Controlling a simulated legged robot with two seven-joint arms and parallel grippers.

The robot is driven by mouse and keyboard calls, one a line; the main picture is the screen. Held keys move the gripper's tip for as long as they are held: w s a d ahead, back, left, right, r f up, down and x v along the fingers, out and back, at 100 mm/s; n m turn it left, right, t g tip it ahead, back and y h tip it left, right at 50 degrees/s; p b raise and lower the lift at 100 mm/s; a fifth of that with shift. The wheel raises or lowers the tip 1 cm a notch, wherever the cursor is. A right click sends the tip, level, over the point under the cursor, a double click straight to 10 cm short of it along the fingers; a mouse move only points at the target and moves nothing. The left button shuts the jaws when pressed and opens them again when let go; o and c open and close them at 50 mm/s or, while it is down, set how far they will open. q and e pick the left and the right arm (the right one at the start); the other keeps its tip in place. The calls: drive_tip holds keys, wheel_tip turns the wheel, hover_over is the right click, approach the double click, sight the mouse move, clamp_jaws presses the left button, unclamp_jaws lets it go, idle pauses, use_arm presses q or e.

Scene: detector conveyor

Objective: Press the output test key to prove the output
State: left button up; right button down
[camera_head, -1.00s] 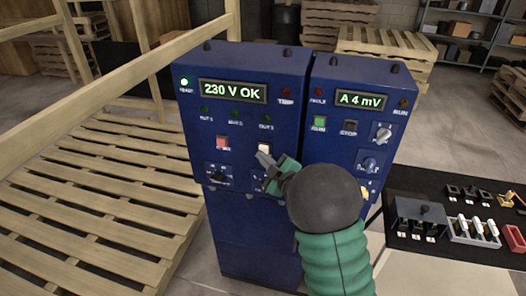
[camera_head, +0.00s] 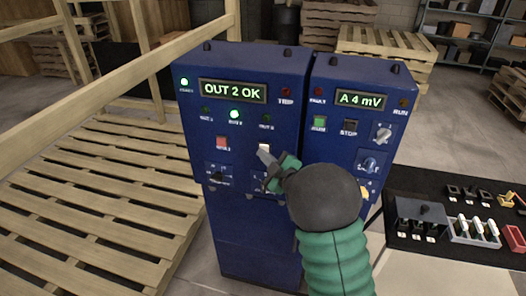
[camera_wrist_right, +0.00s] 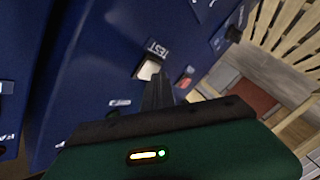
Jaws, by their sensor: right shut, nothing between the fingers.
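The output test key (camera_head: 264,148) is a white square button on the front of the left blue cabinet (camera_head: 240,230). In the right wrist view the white key (camera_wrist_right: 149,69) sits beside the label TEST. My right gripper (camera_head: 262,151) is shut and empty, its tips at the key's lower edge; I cannot tell whether they touch it. The tips (camera_wrist_right: 157,82) also show just below the key in the wrist view. The cabinet's display (camera_head: 232,92) reads "OUT 2 OK", and the green OUT 2 lamp (camera_head: 235,114) is lit. My left gripper is out of view.
A red button (camera_head: 221,142) and a dark rotary switch (camera_head: 218,175) are left of my gripper. The right cabinet's display (camera_head: 360,99) reads "A 4 mV". A wooden pallet (camera_head: 90,210) lies left, and a black mat (camera_head: 440,245) with small parts lies right.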

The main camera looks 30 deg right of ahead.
idle(0.3)
drive_tip(key=shift+s+a, duration=0.6)
drive_tip(key=shift+a, duration=0.1)
drive_tip(key=s+a+b, duration=0.1)
drive_tip(key=s+a, duration=0.2)
drive_tip(key=shift+s+a, duration=0.15)
drive_tip(key=shift+a, duration=0.25)
idle(0.6)
drive_tip(key=s+a+f+m+g, duration=0.5)
drive_tip(key=f+g, duration=0.2)
drive_tip(key=f, duration=0.3)
drive_tip(key=s+a+f+m+g, duration=0.1)
drive_tip(key=s+a+f+g, duration=0.1)
drive_tip(key=s, duration=0.3)
drive_tip(key=s+a+f+m+g, duration=0.1)
drive_tip(key=s+a+f+g, duration=0.1)
drive_tip(key=s+a, duration=0.3)
drive_tip(key=s+a+f+m+g+y, duration=0.1)
drive_tip(key=s+a+f+m+g, duration=0.1)
drive_tip(key=s, duration=0.5)
drive_tip(key=shift+a+f+g, duration=0.5)
drive_tip(key=shift+a+g, duration=0.3)
drive_tip(key=shift+a, duration=0.1)
